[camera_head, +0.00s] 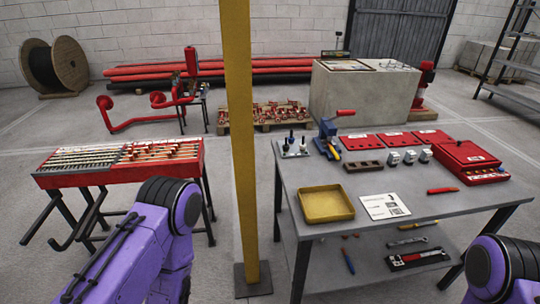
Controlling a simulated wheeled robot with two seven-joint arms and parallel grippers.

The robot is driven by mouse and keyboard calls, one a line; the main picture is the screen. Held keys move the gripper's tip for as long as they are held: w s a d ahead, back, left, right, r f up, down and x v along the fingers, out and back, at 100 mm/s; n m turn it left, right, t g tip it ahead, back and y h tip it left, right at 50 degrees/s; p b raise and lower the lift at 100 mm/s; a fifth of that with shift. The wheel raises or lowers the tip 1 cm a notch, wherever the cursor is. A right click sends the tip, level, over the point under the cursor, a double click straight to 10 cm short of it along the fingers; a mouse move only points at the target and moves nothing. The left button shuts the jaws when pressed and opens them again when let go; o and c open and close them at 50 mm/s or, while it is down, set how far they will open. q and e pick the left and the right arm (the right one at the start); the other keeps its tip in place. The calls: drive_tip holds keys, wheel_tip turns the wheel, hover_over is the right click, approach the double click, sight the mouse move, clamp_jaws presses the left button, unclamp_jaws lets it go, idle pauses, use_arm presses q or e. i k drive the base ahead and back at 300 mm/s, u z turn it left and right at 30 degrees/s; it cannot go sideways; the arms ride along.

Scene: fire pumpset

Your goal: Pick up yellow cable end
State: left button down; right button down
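I cannot single out a yellow cable end for certain. A red-topped bench (118,174) at the left carries several long thin pale strands lying side by side, with small red, white and yellowish pieces (160,150) toward its right half. These are too small to tell apart. My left arm's purple link rises at the lower left, in front of that bench. My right arm's purple link shows at the lower right corner. Neither gripper is in the picture, so what they hold is hidden.
A yellow post (242,150) stands between the bench and a grey worktable (440,205). The worktable holds a yellow tray (326,204), a blue vise (328,140), red mats (363,142) and a red case (468,160).

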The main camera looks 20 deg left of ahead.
sight(335, 154)
drive_tip(key=u, duration=0.5)
drive_tip(key=i, duration=1)
drive_tip(key=z, duration=0.7)
drive_tip(key=k, duration=0.95)
drive_tip(key=z, duration=2.1)
drive_tip(key=i, duration=1.3)
drive_tip(key=u, duration=0.6)
